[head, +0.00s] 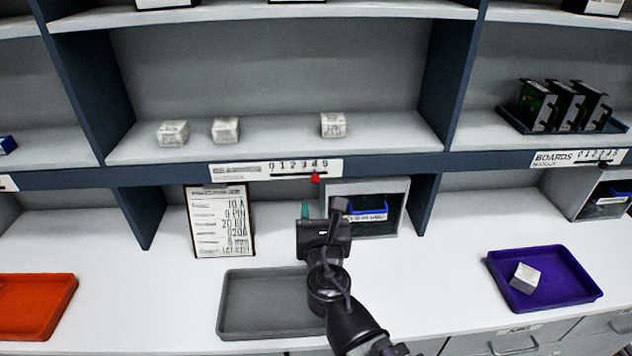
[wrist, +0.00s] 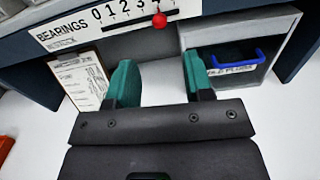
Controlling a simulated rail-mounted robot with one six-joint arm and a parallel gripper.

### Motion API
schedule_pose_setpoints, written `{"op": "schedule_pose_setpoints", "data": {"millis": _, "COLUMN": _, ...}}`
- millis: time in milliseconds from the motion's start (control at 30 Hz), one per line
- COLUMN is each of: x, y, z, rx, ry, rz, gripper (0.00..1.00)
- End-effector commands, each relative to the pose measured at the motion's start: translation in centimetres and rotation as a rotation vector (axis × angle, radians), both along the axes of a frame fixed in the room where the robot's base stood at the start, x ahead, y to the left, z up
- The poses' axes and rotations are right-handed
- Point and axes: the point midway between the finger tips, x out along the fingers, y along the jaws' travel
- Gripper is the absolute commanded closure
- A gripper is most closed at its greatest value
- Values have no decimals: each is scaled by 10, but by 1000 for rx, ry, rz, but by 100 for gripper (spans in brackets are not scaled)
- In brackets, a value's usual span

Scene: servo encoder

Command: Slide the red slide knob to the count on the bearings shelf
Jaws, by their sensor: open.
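The red slide knob (head: 315,178) sits on the slot of the white BEARINGS label strip (head: 240,172), below the digit 4 as far as I can tell. It also shows at the top of the wrist view (wrist: 159,20). Three white boxes stand on the bearings shelf (head: 280,135): one at left (head: 173,133), one beside it (head: 225,130), one at right (head: 333,124). My gripper (wrist: 160,78) is open and empty, its teal fingers apart, below and short of the knob and not touching it.
A clipboard (head: 221,222) leans left of my gripper. A grey cubby with a blue bin (head: 367,214) is behind it to the right. A grey tray (head: 262,305) lies below. A purple tray (head: 550,286) with a white box (head: 525,278) is at right, an orange tray (head: 38,305) at left.

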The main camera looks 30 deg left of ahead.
Motion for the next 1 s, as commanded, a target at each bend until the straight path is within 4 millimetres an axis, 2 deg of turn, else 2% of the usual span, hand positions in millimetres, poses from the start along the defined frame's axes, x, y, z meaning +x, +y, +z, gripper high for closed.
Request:
{"op": "schedule_pose_setpoints", "data": {"millis": 267, "x": 6, "y": 5, "z": 0, "rx": -36, "ry": -25, "rz": 3, "gripper": 53}}
{"op": "schedule_pose_setpoints", "data": {"millis": 367, "x": 19, "y": 15, "z": 0, "rx": -36, "ry": -24, "rz": 1, "gripper": 53}}
{"op": "schedule_pose_setpoints", "data": {"millis": 600, "x": 64, "y": 49, "z": 0, "rx": -34, "ry": -23, "rz": 0, "gripper": 53}}
{"op": "schedule_pose_setpoints", "data": {"millis": 733, "x": 83, "y": 62, "z": 0, "rx": -33, "ry": -22, "rz": 0, "gripper": 53}}
{"op": "schedule_pose_setpoints", "data": {"millis": 1000, "x": 87, "y": 65, "z": 0, "rx": -33, "ry": -22, "rz": 1, "gripper": 53}}
